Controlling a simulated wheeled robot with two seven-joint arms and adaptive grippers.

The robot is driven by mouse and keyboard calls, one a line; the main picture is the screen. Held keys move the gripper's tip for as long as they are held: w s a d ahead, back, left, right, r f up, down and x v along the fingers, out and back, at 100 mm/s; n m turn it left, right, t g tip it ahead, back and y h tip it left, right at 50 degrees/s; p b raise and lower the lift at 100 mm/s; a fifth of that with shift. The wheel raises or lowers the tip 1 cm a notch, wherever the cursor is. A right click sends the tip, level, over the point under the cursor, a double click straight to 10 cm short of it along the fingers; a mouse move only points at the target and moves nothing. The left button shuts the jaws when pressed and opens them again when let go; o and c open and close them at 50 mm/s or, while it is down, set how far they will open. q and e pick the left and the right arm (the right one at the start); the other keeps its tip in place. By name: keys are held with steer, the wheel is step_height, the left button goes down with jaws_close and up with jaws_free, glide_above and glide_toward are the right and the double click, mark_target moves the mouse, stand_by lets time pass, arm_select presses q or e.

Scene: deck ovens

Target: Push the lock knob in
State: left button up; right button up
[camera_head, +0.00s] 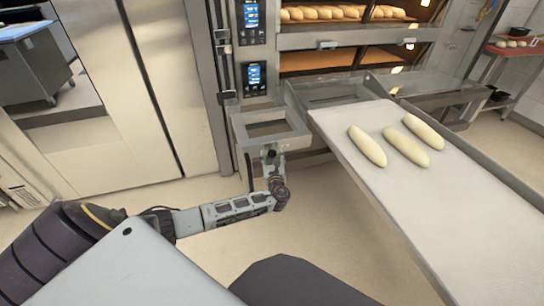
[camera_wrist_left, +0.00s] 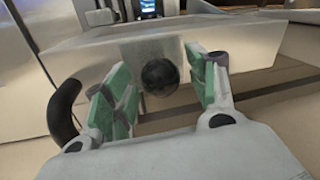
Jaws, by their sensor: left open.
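The lock knob is a round black ball (camera_wrist_left: 160,77) on a bare metal plate, in the middle of the left wrist view. In the head view it shows as a small dark spot (camera_head: 271,153) at the front of the metal frame beside the ovens. My left gripper (camera_wrist_left: 160,90) is open, with its green-padded fingers on either side of the knob and a gap to each. In the head view my left gripper (camera_head: 272,160) is small, right at the frame's front. I cannot tell whether anything touches the knob. My right gripper is not in view.
A pale loading board (camera_head: 440,210) with three dough loaves (camera_head: 405,147) slopes down to the right of the frame. The deck ovens (camera_head: 340,40) stand behind, with baked loaves inside. Tall metal doors (camera_head: 150,90) are at left. The floor below the frame is clear.

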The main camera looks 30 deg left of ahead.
arm_select(q)
steer(key=v, duration=1.2)
steer(key=shift+w+n, duration=0.15)
steer(key=shift+n, duration=0.15)
stand_by(0.4)
